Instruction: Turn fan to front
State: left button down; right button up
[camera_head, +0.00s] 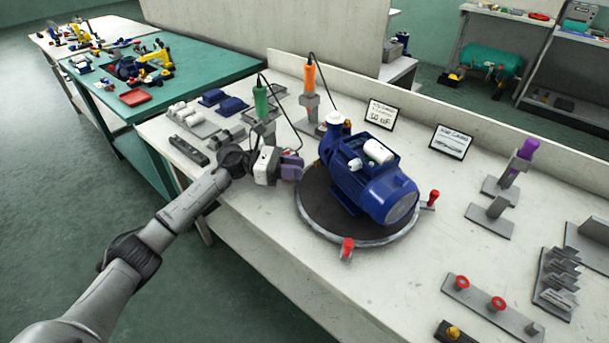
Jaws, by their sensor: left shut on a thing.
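A blue pump motor (365,176) lies on a dark round turntable (318,207) with a grey rim. Its grey fan end (402,207) faces the lower right of the picture. Red-topped handles stand on the rim, one at the front (347,247) and one at the right (433,197). My left gripper (297,167) is at the turntable's left edge, beside the motor and apart from it. It is shut on what seems to be another rim handle, which the fingers hide. My right gripper is not in view.
Green (261,102) and orange (310,78) hanging tools stand in holders behind the turntable. Two sign cards (381,115) are at the back. A purple-handled tool (525,152) and a bracket with red knobs (490,302) are to the right.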

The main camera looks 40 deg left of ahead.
pick_arm(q)
jog(key=shift+w+f, duration=0.1)
jog(key=shift+w, duration=0.05)
dwell(0.4)
jog(key=c, duration=1)
grip_release()
jog(key=p+v, duration=0.2)
jog(key=v, duration=1)
jog(key=shift+a, duration=0.25)
jog(key=shift+s+a, duration=0.55)
jog(key=shift+a, duration=0.05)
